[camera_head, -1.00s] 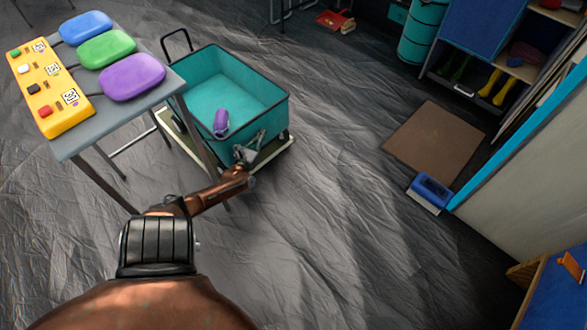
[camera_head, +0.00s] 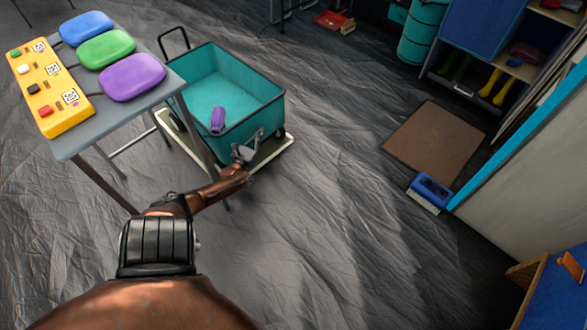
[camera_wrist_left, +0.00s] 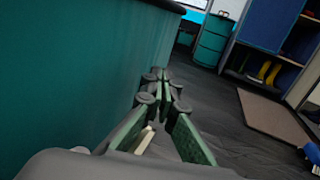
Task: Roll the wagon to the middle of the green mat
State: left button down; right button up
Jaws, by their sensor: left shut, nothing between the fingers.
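The wagon (camera_head: 225,95) is a teal open-topped box with a dark rim and a black handle at its back left. A purple object (camera_head: 217,119) lies inside it. The wagon stands over a pale flat board (camera_head: 272,152), whose right and front edges show. My left gripper (camera_head: 247,148) is shut and empty at the wagon's near right corner; I cannot tell if it touches. In the left wrist view its fingers (camera_wrist_left: 163,88) are beside the teal wall (camera_wrist_left: 85,75). The flat mat (camera_head: 436,142) on the right looks brown. My right gripper is out of view.
A grey table (camera_head: 110,115) with a yellow button box (camera_head: 48,88) and coloured pads stands close to the wagon's left. A blue brush (camera_head: 431,190) lies by the brown mat. Wrinkled grey floor between wagon and brown mat is clear.

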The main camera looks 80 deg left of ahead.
pick_arm(q)
jog(key=shift+s+a, duration=0.4)
jog(key=shift+a, duration=0.3)
jog(key=shift+s+a, duration=0.15)
jog(key=shift+a, duration=0.05)
